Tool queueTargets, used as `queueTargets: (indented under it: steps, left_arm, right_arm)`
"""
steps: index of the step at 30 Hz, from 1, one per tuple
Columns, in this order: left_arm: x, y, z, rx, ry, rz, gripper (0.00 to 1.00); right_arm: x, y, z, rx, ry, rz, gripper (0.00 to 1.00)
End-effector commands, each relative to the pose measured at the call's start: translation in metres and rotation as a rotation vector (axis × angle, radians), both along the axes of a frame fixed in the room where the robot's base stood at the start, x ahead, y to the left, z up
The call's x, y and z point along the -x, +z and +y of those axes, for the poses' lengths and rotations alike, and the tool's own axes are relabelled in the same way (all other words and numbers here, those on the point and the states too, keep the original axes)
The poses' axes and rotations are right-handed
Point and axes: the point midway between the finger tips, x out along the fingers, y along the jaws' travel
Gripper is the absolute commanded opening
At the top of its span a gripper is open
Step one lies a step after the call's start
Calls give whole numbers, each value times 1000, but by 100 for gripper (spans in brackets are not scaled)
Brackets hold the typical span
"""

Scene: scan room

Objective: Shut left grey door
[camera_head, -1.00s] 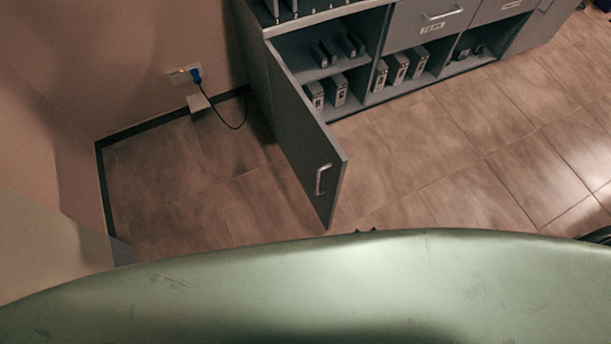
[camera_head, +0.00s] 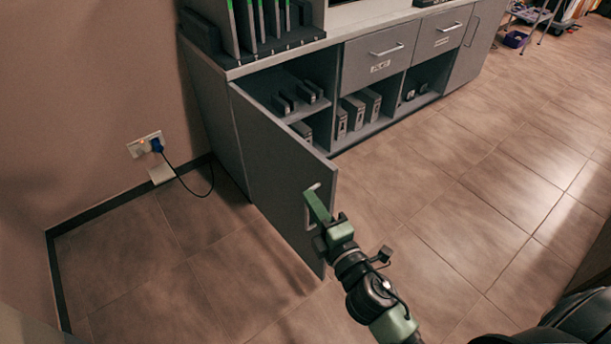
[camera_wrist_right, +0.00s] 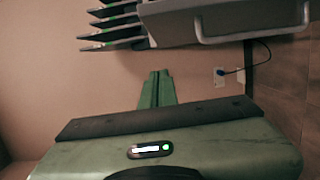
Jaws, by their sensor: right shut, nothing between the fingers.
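The left grey door (camera_head: 272,165) stands open, swung out from the left end of the grey cabinet into the room. Its metal handle (camera_head: 314,187) is near the free edge, partly hidden behind my right gripper. My right gripper (camera_head: 312,197), with green fingers, is in front of the handle on the door's outer face; I cannot tell whether they touch. In the right wrist view the fingers (camera_wrist_right: 157,84) are shut and empty, and the door handle (camera_wrist_right: 250,38) shows at the upper right. My left gripper is not in view.
The cabinet's open shelves hold several grey binders (camera_head: 355,112); drawers (camera_head: 380,56) above are shut. A wall socket with a blue plug (camera_head: 156,145) and hanging cable is left of the cabinet.

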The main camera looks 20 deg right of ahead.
Motion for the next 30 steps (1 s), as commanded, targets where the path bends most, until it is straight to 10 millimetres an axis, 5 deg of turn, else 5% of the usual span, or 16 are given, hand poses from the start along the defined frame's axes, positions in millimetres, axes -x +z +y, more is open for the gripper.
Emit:
queueTargets:
  steps: [5,17,21,30]
  left_arm:
    - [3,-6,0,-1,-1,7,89]
    - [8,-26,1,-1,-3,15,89]
    - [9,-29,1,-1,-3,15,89]
    - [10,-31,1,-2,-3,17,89]
  right_arm:
    - [-18,6,3,6,1,-11,0]
    - [-101,5,14,5,0,-9,0]
    - [-107,3,-8,9,-1,-5,0]
    - [-113,3,-23,4,0,-6,0]
